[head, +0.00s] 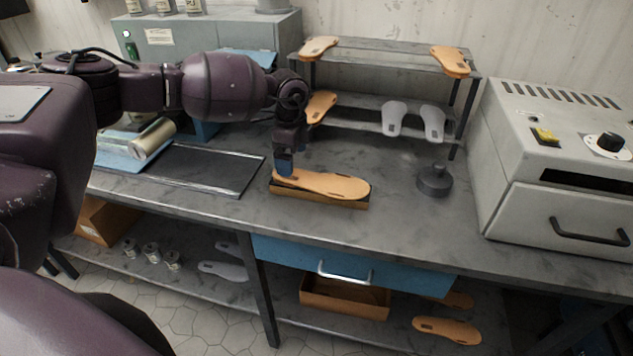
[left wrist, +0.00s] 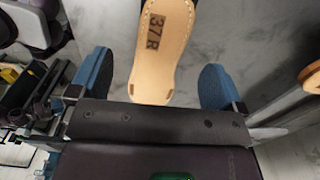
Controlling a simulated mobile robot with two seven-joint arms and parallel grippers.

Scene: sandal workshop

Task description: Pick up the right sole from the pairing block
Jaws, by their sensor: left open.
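The right sole (head: 325,184) is tan and lies flat on the pairing block (head: 335,203), a low brown block on the bench. In the left wrist view the sole (left wrist: 156,62) shows stitching along its edge and a dark "37R" mark. My left gripper (head: 284,167) points down over the sole's left end. In the left wrist view its blue fingers stand open, one on each side of the sole's end, with gaps and no contact visible. The far part of the sole is cut off in that view. My right gripper is not in view.
A rack (head: 385,55) behind holds several tan and grey soles. A dark round weight (head: 434,181) stands right of the block, and a grey machine (head: 555,170) farther right. A dark mat (head: 205,167) lies to the left. The bench in front is clear.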

